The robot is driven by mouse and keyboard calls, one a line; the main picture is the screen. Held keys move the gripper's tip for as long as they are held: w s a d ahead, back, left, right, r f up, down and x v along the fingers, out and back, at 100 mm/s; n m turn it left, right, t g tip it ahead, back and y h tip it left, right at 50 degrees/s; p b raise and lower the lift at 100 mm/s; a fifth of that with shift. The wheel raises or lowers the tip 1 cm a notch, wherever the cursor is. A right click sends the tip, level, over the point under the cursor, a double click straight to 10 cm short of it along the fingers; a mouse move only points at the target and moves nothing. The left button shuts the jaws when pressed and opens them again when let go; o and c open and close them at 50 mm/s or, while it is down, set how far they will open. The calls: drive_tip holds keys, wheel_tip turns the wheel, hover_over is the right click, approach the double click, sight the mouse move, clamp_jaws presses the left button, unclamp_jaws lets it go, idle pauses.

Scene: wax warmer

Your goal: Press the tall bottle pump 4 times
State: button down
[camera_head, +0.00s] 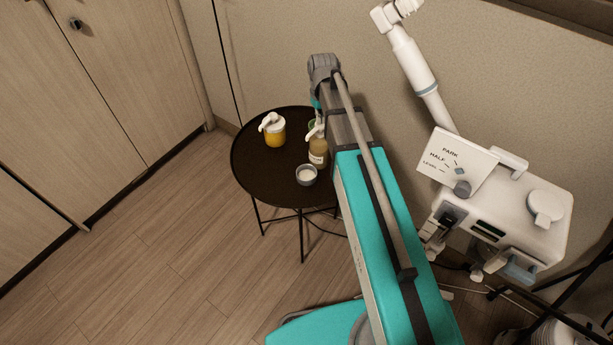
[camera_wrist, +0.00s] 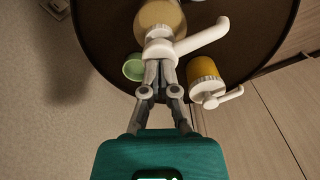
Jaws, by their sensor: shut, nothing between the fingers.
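The tall bottle (camera_head: 318,154) holds a tan liquid and stands upright on the round dark table (camera_head: 252,165). Its white pump head (camera_wrist: 160,48) has a spout pointing right in the wrist view; the bottle body (camera_wrist: 163,14) shows beyond it. My gripper (camera_wrist: 160,68) is shut and empty, its fingertips right at the pump head in the wrist view. I cannot tell whether they touch it or how far the pump is pressed. In the head view my arm hides most of the gripper.
A shorter orange pump jar (camera_head: 274,134) stands left of the bottle; it also shows in the wrist view (camera_wrist: 204,70). A green cup (camera_wrist: 133,67) is close beside the bottle. A small grey cup (camera_head: 306,175) sits in front. A white machine (camera_head: 500,220) stands right.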

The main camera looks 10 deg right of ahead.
drive_tip(key=shift+f+b, duration=0.9)
drive_tip(key=shift+f, duration=0.1)
drive_tip(key=shift+r, duration=0.15)
drive_tip(key=shift+r+p, duration=1.9)
drive_tip(key=shift+p, duration=0.2)
drive_tip(key=shift+f+b, duration=2.05)
drive_tip(key=shift+b, duration=0.05)
drive_tip(key=shift+r, duration=0.15)
drive_tip(key=shift+r+p, duration=1.9)
drive_tip(key=shift+p, duration=0.2)
